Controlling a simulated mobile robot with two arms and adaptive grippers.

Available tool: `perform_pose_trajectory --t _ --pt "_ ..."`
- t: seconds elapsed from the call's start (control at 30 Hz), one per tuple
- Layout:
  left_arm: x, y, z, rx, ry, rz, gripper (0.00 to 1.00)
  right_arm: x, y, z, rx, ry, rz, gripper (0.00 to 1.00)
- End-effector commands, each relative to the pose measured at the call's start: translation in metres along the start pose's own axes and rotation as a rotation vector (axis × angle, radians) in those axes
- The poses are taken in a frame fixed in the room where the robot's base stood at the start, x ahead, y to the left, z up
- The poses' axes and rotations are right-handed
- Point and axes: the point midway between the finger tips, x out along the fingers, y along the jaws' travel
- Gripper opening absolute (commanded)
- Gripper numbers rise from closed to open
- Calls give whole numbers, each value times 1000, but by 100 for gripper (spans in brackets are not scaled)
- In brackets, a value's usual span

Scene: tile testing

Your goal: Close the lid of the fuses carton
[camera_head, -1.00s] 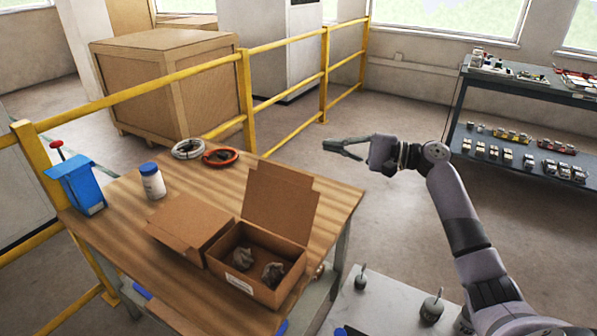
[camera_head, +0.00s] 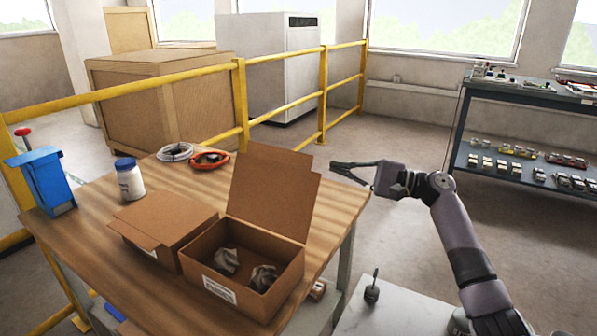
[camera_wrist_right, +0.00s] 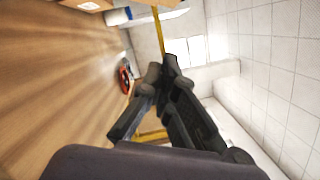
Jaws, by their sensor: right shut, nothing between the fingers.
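An open brown carton (camera_head: 245,302) stands on the wooden table with its lid (camera_head: 272,192) raised at the back. Two grey crumpled lumps lie inside it. A second brown carton (camera_head: 165,225) stands directly to its left, with its lid down and a front flap hanging outside. Both have white labels too small to read, so I cannot tell which is the fuses carton. My right gripper (camera_head: 336,172) is shut and empty, just right of the raised lid and apart from it. Its dark fingers also show in the right wrist view (camera_wrist_right: 165,68). My left gripper is out of view.
The wooden table (camera_head: 325,232) also holds a white bottle (camera_head: 129,180), a blue holder (camera_head: 42,182), and white (camera_head: 175,152) and red (camera_head: 209,160) cable coils. A yellow railing (camera_head: 241,105) runs behind. A grey surface (camera_head: 395,308) lies front right; a shelf (camera_head: 520,125) stands far right.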

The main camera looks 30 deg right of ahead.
Motion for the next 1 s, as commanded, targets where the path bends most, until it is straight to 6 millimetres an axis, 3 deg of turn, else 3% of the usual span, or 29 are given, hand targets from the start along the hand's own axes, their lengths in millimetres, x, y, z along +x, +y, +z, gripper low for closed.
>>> perform_pose_trajectory --t 0.17,0.57,0.8,1.0 --pt "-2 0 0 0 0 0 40 17 -1 1 -1 -3 0 0" --pt "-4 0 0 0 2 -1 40 101 -2 1 -2 -3 -1 0" --pt "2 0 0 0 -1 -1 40 107 0 30 -2 0 2 0" --pt "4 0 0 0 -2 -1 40 109 0 38 0 1 1 0"
